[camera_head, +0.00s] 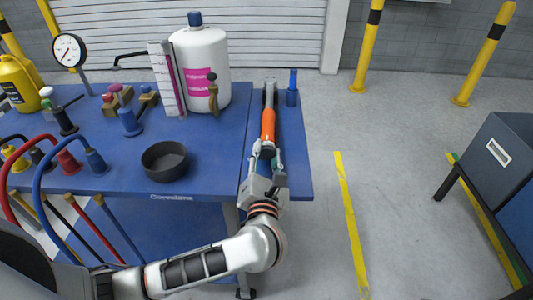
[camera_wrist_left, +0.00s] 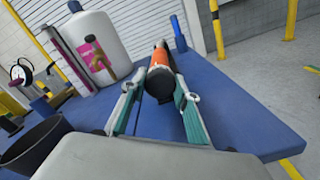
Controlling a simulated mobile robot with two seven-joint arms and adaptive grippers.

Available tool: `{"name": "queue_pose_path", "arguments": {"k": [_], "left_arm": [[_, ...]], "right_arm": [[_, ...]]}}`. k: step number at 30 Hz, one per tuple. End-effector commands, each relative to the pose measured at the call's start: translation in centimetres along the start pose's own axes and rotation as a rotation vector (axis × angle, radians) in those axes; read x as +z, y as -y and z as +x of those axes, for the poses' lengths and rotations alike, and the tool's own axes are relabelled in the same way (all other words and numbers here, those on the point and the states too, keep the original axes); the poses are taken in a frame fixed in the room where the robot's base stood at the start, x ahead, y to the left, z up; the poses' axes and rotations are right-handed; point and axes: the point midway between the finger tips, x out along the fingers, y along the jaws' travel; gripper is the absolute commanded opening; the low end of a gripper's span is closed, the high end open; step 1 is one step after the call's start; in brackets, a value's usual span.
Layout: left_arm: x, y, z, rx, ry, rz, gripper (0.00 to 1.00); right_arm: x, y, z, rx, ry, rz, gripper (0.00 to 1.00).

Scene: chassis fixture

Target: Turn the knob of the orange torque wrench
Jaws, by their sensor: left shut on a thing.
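The orange torque wrench (camera_head: 268,125) lies along the right part of the blue table in the head view, its near end towards me. Its orange grip also shows in the left wrist view (camera_wrist_left: 161,56), with a dark round knob (camera_wrist_left: 160,82) at the near end. My left gripper (camera_head: 266,157) reaches in from the front and is shut on the knob. In the left wrist view its two fingers with green pads (camera_wrist_left: 156,98) lie on either side of the knob. The knob is mostly hidden by the fingers in the head view. My right gripper is not in view.
The blue table (camera_head: 215,160) also holds a black bowl (camera_head: 165,160), a white canister (camera_head: 203,65), a blue cylinder (camera_head: 292,90) and a gauge (camera_head: 69,51). Cables and connectors crowd the left side. A dark cabinet (camera_head: 497,155) stands at the right, beyond open floor.

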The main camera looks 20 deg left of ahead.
Motion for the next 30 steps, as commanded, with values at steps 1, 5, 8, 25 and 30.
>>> {"name": "queue_pose_path", "arguments": {"k": [1, 5, 8, 25, 30], "left_arm": [[-0.1, 0.0, 0.0, 0.001, -0.001, -0.006, 0.08], [-0.2, 0.1, 0.0, 0.000, -0.002, -0.037, 0.08], [-0.3, 0.2, 0.0, -0.001, -0.002, -0.084, 0.08], [-0.7, 0.5, 0.0, -0.002, -0.008, -0.557, 0.08], [-0.6, 0.5, 0.0, -0.001, -0.008, -0.684, 0.08]], "right_arm": [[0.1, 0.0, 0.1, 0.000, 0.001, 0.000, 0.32], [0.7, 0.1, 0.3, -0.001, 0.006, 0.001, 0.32], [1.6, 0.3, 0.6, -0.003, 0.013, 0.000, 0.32], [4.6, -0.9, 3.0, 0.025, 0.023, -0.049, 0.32], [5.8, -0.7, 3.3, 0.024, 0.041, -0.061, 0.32]]}}
